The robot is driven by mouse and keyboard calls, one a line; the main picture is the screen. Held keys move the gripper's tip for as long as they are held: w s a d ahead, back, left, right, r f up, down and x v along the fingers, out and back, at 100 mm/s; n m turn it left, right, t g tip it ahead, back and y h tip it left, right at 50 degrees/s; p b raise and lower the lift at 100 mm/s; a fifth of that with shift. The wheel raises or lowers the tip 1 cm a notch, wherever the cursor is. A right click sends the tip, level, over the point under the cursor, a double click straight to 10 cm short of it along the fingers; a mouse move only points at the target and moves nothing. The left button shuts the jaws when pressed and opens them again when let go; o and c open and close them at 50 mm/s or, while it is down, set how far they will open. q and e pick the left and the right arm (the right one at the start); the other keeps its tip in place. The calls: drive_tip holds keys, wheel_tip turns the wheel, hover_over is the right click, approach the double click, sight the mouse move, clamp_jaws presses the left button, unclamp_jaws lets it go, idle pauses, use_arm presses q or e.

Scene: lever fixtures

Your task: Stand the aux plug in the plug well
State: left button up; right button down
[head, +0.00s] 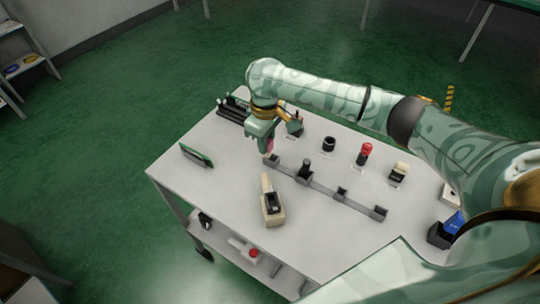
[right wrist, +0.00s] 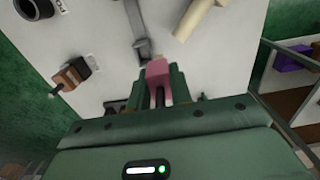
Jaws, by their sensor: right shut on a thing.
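My right gripper (head: 267,146) is shut on a pink block, which looks like the aux plug; the block (right wrist: 157,72) shows between the fingers in the right wrist view. The gripper points down near the left end of the grey rail (head: 322,188). I cannot tell whether the block clears the table. A hollow black cylinder (head: 329,144) stands upright behind the rail; in the right wrist view it (right wrist: 35,8) shows its open top beside a label. My left gripper is not in view.
A beige lever fixture (head: 273,212) stands in front of the rail. Behind the rail are a red-topped post (head: 365,153) and a cream-topped black block (head: 399,172). A dark green panel (head: 197,154) stands at the left. The front left of the table (head: 215,185) is clear.

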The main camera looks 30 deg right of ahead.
sight(272, 149)
drive_tip(key=f, duration=0.1)
drive_tip(key=w+d+f+b, duration=0.1)
drive_tip(key=d+f, duration=0.1)
drive_tip(key=shift+w+d+f+b, duration=0.15)
drive_tip(key=shift+w+f+b, duration=0.05)
drive_tip(key=shift+w+b, duration=0.2)
wheel_tip(272, 149, down, 4)
drive_tip(key=b, duration=0.2)
drive_tip(key=shift+d+r+b, duration=0.15)
drive_tip(key=shift+b, duration=0.25)
drive_tip(key=shift+r, duration=0.25)
use_arm(q)
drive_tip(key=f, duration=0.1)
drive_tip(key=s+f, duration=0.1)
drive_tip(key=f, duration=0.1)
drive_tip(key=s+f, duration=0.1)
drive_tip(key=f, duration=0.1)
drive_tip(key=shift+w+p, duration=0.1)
drive_tip(key=shift+p, duration=0.2)
use_arm(e)
drive_tip(key=c, duration=1.3)
unclamp_jaws()
drive_tip(key=shift+f, duration=0.1)
drive_tip(key=shift+o, duration=0.2)
